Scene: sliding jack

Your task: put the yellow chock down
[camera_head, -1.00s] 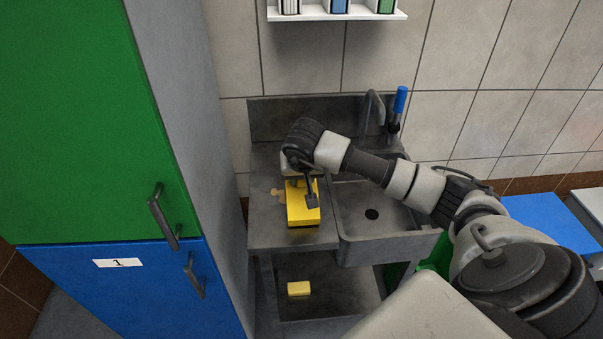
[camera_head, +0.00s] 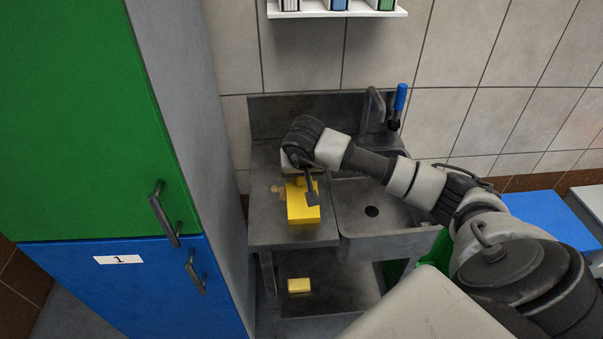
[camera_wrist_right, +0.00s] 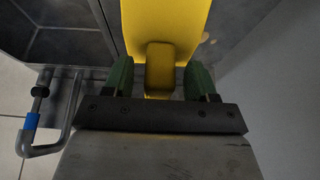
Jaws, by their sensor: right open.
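The yellow chock (camera_head: 303,208) rests on the metal counter (camera_head: 270,232) to the left of the sink basin. My right gripper (camera_head: 305,186) is just above its far end, pointing down, and partly covers it. In the right wrist view the green fingers of the right gripper (camera_wrist_right: 158,76) are open, one on each side of the narrow raised part of the chock (camera_wrist_right: 160,62). The wide body of the chock extends beyond the fingertips. My left gripper is not in view.
A smaller yellow block (camera_head: 299,285) lies on the shelf below the counter. The sink basin (camera_head: 390,205) and faucet (camera_head: 375,105) are to the right. A tall green and blue cabinet (camera_head: 100,120) stands close on the left. Bare counter shows in front of the chock.

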